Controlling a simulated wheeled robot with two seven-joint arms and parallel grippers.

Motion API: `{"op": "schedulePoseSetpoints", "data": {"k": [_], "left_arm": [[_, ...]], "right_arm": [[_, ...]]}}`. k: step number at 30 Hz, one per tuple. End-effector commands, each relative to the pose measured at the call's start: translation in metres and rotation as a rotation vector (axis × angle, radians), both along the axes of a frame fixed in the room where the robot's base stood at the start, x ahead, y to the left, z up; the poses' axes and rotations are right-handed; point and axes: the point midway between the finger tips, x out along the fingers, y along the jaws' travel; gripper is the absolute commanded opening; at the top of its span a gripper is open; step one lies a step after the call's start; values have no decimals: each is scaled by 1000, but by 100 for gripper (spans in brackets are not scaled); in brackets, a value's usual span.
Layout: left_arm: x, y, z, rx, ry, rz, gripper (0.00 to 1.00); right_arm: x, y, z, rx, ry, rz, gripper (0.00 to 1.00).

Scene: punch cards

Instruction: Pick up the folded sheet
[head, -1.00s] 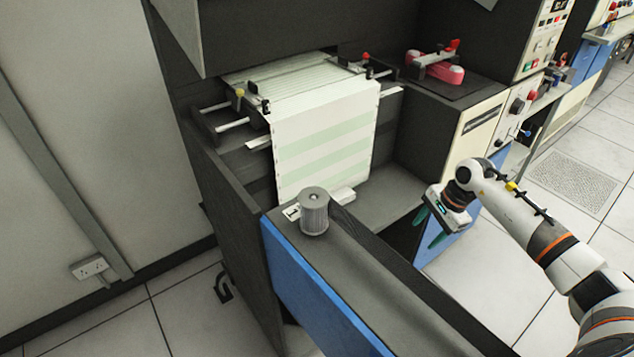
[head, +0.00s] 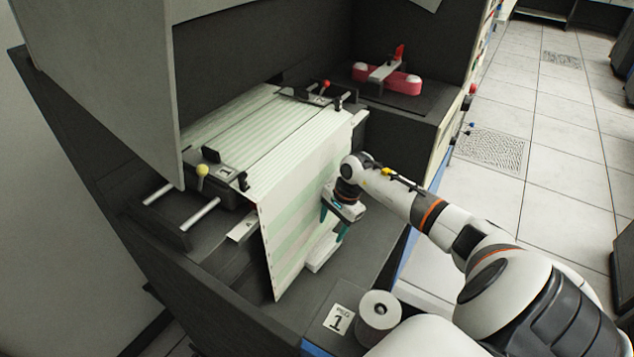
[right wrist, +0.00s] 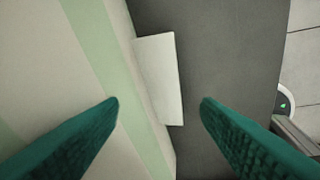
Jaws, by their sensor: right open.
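The folded sheet (head: 322,253) is a small white slab on the dark shelf, beside the foot of the hanging striped paper. In the right wrist view the folded sheet (right wrist: 162,78) lies partly behind the edge of the striped paper. My right gripper (head: 332,226) is open and empty, pointing down just above the sheet and close to the striped paper. In the right wrist view its two green fingers (right wrist: 160,103) are spread to either side of the sheet's near part, apart from it. My left gripper is not in view.
The green-striped paper (head: 291,215) hangs from the printer close to my right fingers. A grey roll (head: 379,311) and a card marked 1 (head: 338,320) stand at the front. A red and white device (head: 386,79) sits at the back. Dark shelf lies bare right of the sheet.

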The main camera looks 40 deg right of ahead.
Motion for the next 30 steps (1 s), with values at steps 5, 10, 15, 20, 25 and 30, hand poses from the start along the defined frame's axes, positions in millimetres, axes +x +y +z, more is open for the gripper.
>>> {"op": "schedulePoseSetpoints", "data": {"k": [5,10,15,20,25,30], "left_arm": [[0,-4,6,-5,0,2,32],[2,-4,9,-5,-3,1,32],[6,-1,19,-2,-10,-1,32],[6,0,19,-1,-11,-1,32],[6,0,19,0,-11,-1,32],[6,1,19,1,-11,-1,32]], "right_arm": [[3,7,-23,3,0,-1,58],[5,9,-34,2,0,-1,58],[6,15,-56,5,2,-2,58],[9,18,-75,1,-2,-1,58],[10,19,-80,-1,-1,2,58],[9,19,-80,-1,-1,1,50]]}}
